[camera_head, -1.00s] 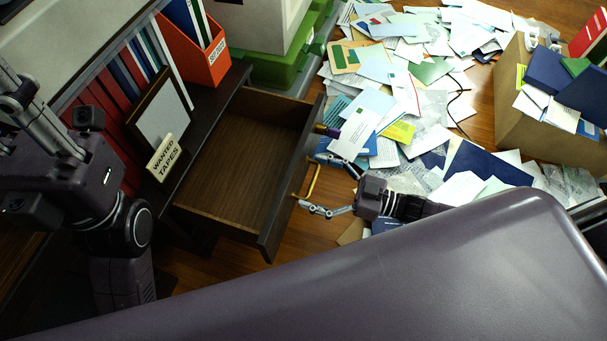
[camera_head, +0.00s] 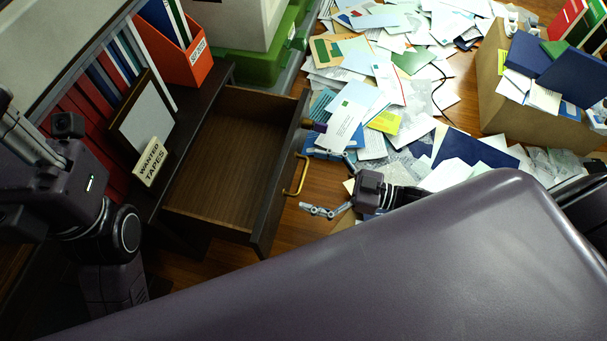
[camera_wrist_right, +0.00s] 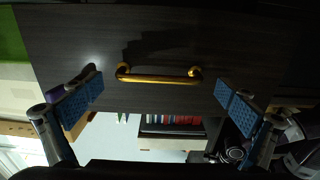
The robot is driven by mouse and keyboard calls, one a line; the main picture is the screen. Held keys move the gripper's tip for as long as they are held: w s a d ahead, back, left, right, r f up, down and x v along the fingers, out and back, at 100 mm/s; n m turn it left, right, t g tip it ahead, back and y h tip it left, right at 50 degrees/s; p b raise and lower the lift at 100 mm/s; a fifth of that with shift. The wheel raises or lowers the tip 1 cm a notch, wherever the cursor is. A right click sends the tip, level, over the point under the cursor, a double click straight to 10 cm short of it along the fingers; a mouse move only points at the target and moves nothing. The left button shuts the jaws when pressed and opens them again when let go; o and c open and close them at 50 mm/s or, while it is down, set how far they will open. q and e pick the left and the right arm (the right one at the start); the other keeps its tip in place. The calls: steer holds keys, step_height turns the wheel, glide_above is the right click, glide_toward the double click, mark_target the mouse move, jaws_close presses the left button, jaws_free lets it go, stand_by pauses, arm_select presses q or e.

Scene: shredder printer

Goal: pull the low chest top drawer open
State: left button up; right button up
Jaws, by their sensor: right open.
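The low chest's top drawer (camera_head: 225,160) stands pulled out, and its empty brown inside shows in the head view. Its dark front (camera_wrist_right: 160,45) fills the upper part of the right wrist view. The brass handle (camera_head: 298,175) is on the outer face of that front. My right gripper (camera_head: 327,184) is open and empty, a little to the right of the handle and apart from it. In the right wrist view the handle (camera_wrist_right: 158,76) lies ahead, between the two spread blue-padded fingers. My left arm is at the left edge of the head view; its gripper's fingers cannot be made out.
A "WANTED TAPES" sign (camera_head: 151,161), a frame and red binders stand on the chest. An orange file box (camera_head: 188,62) is behind them, with a green crate (camera_head: 262,75) beyond. Papers (camera_head: 380,90) cover the floor to the right, near a cardboard box (camera_head: 505,110).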

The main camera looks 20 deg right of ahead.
steer(key=v, duration=1)
